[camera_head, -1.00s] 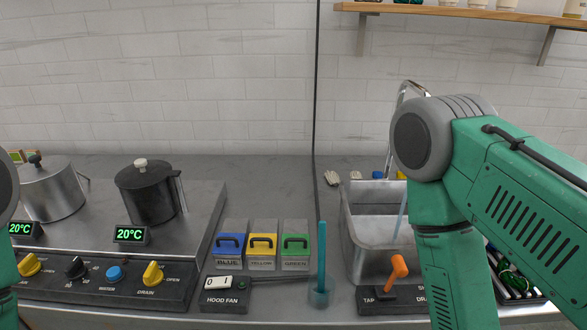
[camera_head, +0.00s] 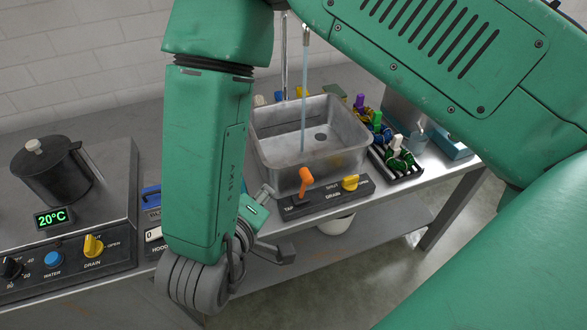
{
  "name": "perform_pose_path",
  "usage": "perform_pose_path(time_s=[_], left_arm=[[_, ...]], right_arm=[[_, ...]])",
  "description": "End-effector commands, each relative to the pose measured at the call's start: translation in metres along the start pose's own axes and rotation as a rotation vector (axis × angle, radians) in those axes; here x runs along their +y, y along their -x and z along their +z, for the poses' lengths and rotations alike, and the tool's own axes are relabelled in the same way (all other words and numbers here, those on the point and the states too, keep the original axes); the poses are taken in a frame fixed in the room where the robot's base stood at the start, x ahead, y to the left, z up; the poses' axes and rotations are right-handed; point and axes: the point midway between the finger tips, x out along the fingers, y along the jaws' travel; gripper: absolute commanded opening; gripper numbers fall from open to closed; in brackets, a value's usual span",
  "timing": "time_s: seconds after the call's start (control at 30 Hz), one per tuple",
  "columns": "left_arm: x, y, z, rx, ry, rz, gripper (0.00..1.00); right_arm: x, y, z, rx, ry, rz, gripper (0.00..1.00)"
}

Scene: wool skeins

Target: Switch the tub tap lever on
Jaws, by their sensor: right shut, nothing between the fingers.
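The orange tap lever (camera_head: 306,180) stands up from the dark tap panel (camera_head: 325,199) at the front of the metal tub (camera_head: 262,140), its top leaning slightly right. A thin pale-blue stream (camera_head: 304,95) runs from the tap spout (camera_head: 306,38) down into the tub. My right gripper (camera_head: 265,193) is shut and empty, just left of the lever and the TAP end of the panel, with a visible gap to the lever. My right forearm and wrist hide part of it. My left gripper is not in view.
A yellow drain knob (camera_head: 350,183) sits right of the lever on the same panel. A rack of coloured skeins (camera_head: 395,150) stands right of the tub. A black pot (camera_head: 55,170) and a control panel with a yellow knob (camera_head: 93,245) are at left. My arm hides the middle counter.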

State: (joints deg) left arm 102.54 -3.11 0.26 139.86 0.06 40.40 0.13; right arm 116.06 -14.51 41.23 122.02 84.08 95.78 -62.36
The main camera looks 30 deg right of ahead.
Motion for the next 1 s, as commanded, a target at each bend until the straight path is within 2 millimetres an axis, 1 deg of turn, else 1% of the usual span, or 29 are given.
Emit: perform_pose_path(time_s=[0.07,0.13,0.27,0.5,0.63,0.7,0.8,1.0], left_arm=[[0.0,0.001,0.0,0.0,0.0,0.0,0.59],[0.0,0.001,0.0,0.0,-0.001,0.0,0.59],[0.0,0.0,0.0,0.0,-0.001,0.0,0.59],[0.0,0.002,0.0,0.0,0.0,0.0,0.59],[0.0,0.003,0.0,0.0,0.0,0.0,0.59],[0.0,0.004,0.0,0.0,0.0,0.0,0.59],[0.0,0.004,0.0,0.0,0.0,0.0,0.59],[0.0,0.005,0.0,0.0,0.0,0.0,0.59]], right_arm=[[0.004,0.002,-0.001,-0.01,0.013,0.016,0.0],[0.004,-0.002,-0.001,-0.014,0.017,0.02,0.0],[0.003,-0.02,-0.001,-0.014,0.016,0.021,0.0],[0.004,-0.071,0.0,-0.015,0.015,0.02,0.0],[0.005,-0.097,0.001,-0.014,0.014,0.02,0.0],[0.005,-0.104,0.011,-0.013,0.019,0.019,0.0],[0.005,-0.113,0.02,-0.012,0.016,0.018,0.0],[0.005,-0.121,0.028,-0.01,0.016,0.018,0.0]])
